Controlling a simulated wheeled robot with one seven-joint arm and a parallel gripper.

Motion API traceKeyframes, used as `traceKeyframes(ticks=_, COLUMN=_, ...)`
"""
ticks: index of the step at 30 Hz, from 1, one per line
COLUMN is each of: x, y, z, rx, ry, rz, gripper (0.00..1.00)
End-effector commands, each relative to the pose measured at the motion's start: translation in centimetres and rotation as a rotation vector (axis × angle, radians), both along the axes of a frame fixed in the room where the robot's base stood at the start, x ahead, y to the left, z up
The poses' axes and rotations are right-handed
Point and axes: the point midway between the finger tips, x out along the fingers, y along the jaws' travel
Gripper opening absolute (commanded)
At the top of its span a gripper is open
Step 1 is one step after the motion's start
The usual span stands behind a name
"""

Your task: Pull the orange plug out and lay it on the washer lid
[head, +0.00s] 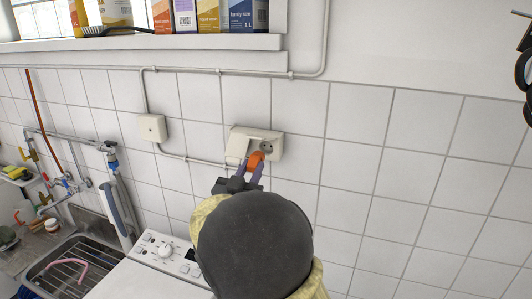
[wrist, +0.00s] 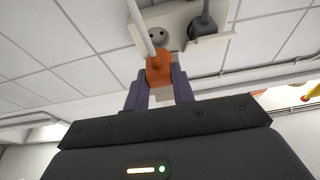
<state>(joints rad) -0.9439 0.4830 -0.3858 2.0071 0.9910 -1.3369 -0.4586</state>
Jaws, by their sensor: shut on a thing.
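The orange plug (head: 257,158) is between the purple fingertips of my gripper (head: 252,168), which are shut on it. The wrist view also shows the plug (wrist: 158,70) in my gripper (wrist: 160,84). The white wall socket box (head: 240,138) is right beside the plug. In the wrist view, a round socket face with two bare holes (wrist: 157,37) shows just beyond the plug, which looks apart from it. The white washer lid (head: 145,283) is at lower left in the head view, partly hidden by my arm.
A dark grey fitting (wrist: 203,27) sits on the socket box beside the bare holes. A junction box (head: 152,128) and conduit run along the tiled wall. The washer panel (head: 165,252) has knobs. A sink (head: 80,262) with a rack is left of the washer. Bottles and boxes line the shelf (head: 180,43).

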Motion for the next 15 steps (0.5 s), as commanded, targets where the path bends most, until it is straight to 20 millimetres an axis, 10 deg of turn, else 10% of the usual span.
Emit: traceKeyframes(ticks=15, x=-0.91, y=0.19, z=0.02, rx=-0.002, ry=0.0, rz=-0.003, gripper=0.0)
